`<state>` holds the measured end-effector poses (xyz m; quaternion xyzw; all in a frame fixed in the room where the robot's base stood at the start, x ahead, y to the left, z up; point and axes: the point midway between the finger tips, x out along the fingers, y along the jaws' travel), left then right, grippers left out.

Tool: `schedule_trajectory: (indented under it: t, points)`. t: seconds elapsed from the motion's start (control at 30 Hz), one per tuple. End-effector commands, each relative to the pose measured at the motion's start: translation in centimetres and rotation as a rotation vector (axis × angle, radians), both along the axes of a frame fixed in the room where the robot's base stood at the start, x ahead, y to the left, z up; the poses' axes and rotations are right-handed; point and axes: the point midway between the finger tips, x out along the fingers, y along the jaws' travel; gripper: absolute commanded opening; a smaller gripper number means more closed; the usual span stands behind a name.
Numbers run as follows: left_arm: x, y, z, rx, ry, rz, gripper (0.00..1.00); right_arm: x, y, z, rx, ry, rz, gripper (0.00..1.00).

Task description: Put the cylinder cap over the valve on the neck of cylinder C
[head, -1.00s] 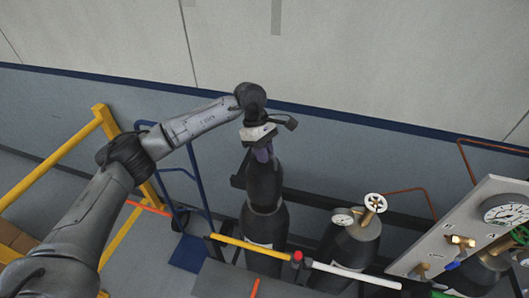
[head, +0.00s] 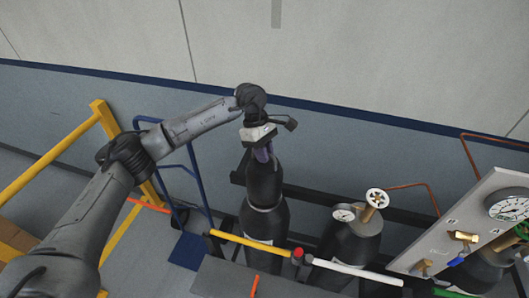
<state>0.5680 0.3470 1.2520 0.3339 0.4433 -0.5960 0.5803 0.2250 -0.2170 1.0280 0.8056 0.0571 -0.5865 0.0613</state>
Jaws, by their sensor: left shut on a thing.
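My left gripper (head: 263,154) is shut on a dark cylinder cap (head: 264,184) from above, in the middle of the head view. The cap is upright, directly above the shoulder of a dark gas cylinder (head: 264,222), lined up with it. A light ring shows where the two meet; I cannot tell whether the cap is fully seated. The valve and neck of this cylinder are hidden. No letter is readable on it, so I cannot confirm it is cylinder C. My right gripper is not in view.
Another dark cylinder (head: 350,240) with an open valve handwheel (head: 377,198) and a gauge stands to the right. A gauge panel (head: 475,230) is at far right. A yellow and white bar (head: 350,271) crosses in front. A yellow rail (head: 60,150) and blue hand truck (head: 197,180) are left.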

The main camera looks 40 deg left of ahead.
Motion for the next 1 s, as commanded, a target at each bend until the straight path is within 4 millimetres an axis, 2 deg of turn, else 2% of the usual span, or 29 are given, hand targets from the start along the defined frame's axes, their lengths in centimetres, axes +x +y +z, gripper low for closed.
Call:
schedule_trajectory:
  t: [0.97,1.0]
  points:
    - [0.0,0.0,-2.2,-0.001,-0.002,0.000,0.00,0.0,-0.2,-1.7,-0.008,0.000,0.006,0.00]
    - [0.0,0.0,-2.2,-0.001,-0.002,0.000,0.15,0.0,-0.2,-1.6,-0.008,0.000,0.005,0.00]
